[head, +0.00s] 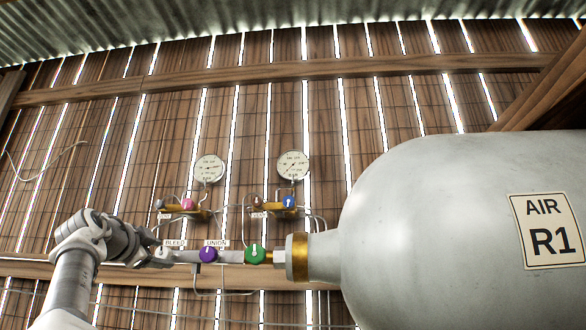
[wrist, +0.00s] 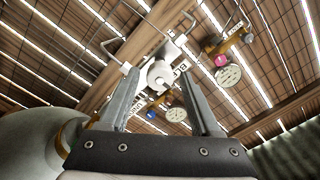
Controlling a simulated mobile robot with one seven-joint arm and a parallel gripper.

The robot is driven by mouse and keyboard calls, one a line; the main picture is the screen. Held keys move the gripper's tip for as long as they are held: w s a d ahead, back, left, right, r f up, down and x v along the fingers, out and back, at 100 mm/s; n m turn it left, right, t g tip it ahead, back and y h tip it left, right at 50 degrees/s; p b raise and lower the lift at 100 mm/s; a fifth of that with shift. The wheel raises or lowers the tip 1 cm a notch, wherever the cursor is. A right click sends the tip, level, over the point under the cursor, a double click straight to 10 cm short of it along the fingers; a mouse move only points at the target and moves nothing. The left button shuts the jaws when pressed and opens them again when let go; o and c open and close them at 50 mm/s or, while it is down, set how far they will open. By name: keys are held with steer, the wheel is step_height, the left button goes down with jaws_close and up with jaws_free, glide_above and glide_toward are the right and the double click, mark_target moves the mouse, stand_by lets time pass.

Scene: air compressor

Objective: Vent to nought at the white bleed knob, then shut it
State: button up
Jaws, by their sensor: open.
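The white bleed knob (head: 163,254) sits at the left end of the pipe under the BLEED label (head: 174,243). In the wrist view the white knob (wrist: 158,76) shows between the two fingers, with a slot in its face. My gripper (head: 153,252) is open, its fingers on either side of the knob; I cannot tell whether they touch it. The left gauge (head: 209,168) and right gauge (head: 293,165) are white dials on the wall, their needles too small to read. The knob is partly hidden by my gripper in the head view.
A purple knob (head: 208,254) under the UNION label and a green knob (head: 255,254) lie to the right on the same pipe. The large grey AIR R1 tank (head: 440,220) fills the right. Brass regulators with pink (head: 188,204) and blue (head: 289,202) knobs are above.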

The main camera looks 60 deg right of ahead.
steer(key=shift+s+a+f+b, duration=0.1)
steer(key=shift+s+a+b, duration=0.05)
steer(key=shift+a+b, duration=0.35)
steer(key=b+v, duration=0.2)
steer(key=v, duration=0.3)
steer(key=shift+s, duration=0.15)
